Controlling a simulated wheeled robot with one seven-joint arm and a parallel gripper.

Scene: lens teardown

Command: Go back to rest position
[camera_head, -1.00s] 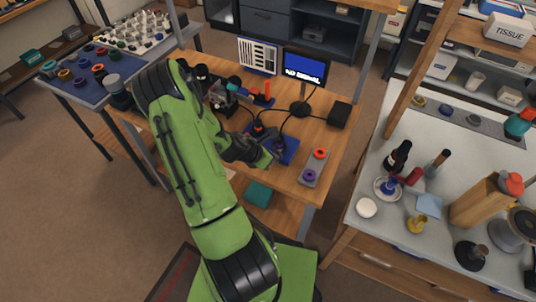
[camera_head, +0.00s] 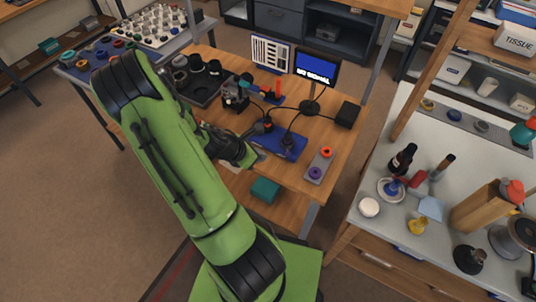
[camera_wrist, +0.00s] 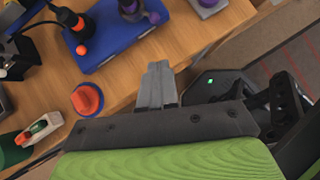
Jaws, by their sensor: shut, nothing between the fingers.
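My gripper (camera_wrist: 157,86) shows in the wrist view with its grey fingers together and nothing between them. It is over the front edge of the wooden workbench (camera_wrist: 215,32). In the head view my green arm reaches up and left, and my gripper (camera_head: 258,157) is just left of the blue mat (camera_head: 291,146) at the bench's front edge. The blue mat (camera_wrist: 100,58) lies beyond the fingers in the wrist view, with dark tools on it.
An orange round part (camera_wrist: 88,99) and a white-and-green piece (camera_wrist: 38,128) lie left of the fingers. A monitor (camera_head: 317,68) stands at the back. A white counter (camera_head: 345,237) with bottles is to the right.

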